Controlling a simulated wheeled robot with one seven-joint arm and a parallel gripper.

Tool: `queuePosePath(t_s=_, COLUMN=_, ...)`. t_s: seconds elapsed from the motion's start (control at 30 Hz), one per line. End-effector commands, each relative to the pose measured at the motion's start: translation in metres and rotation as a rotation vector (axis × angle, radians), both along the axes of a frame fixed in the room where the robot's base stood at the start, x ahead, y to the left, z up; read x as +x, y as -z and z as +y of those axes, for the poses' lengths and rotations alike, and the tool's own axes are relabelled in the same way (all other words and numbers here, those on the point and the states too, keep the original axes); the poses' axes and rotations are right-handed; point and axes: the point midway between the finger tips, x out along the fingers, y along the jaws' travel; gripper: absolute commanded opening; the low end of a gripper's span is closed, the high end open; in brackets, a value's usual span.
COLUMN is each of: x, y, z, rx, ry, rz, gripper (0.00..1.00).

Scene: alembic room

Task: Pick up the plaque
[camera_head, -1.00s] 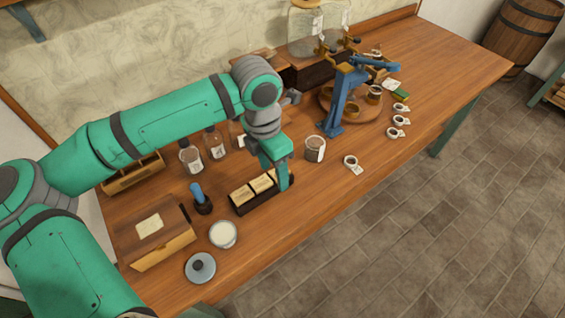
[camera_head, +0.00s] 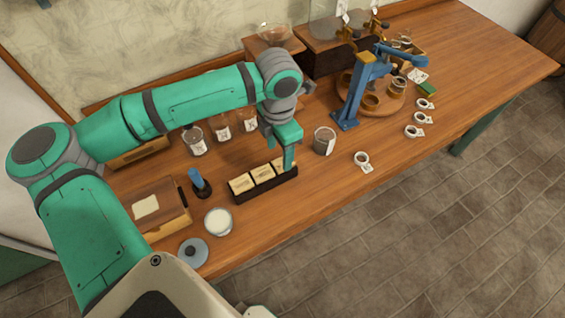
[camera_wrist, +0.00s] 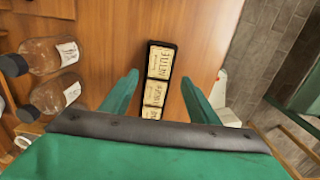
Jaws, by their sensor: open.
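Three cream plaques with dark lettering stand in a row in a dark tray (camera_head: 268,189) on the wooden bench: a left one (camera_head: 241,183), a middle one (camera_head: 262,174) and a right one partly behind my gripper. My gripper (camera_head: 288,160) is at the tray's right end in the head view. In the wrist view my gripper (camera_wrist: 160,80) is open and empty, with one finger on each side of the tray. The plaque reading NETTLE (camera_wrist: 160,63) is farthest out, with another plaque (camera_wrist: 154,94) behind it. The lowest plaque is partly hidden by my gripper.
A jar (camera_head: 324,140) stands right of the tray. A blue-handled stamp (camera_head: 199,181), a white-filled dish (camera_head: 218,222) and a wooden box (camera_head: 160,205) are to the left. Bottles (camera_head: 222,122) stand behind. A blue press (camera_head: 362,85) is farther right.

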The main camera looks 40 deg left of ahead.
Motion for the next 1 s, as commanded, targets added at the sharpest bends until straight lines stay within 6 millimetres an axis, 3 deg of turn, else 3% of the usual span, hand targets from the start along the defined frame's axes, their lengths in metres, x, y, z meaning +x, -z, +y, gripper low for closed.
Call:
queuePosePath(t_s=0.4, x=0.004, y=0.048, z=-0.001, rx=-0.001, ry=0.006, rz=0.0, gripper=0.55)
queuePosePath(t_s=0.67, x=0.003, y=0.051, z=-0.001, rx=0.0, ry=0.006, rz=0.0, gripper=0.55)
queuePosePath(t_s=0.87, x=0.003, y=0.05, z=0.0, rx=0.0, ry=0.006, rz=0.0, gripper=0.12)
queuePosePath(t_s=1.0, x=0.003, y=0.05, z=0.0, rx=0.0, ry=0.006, rz=0.0, gripper=0.11)
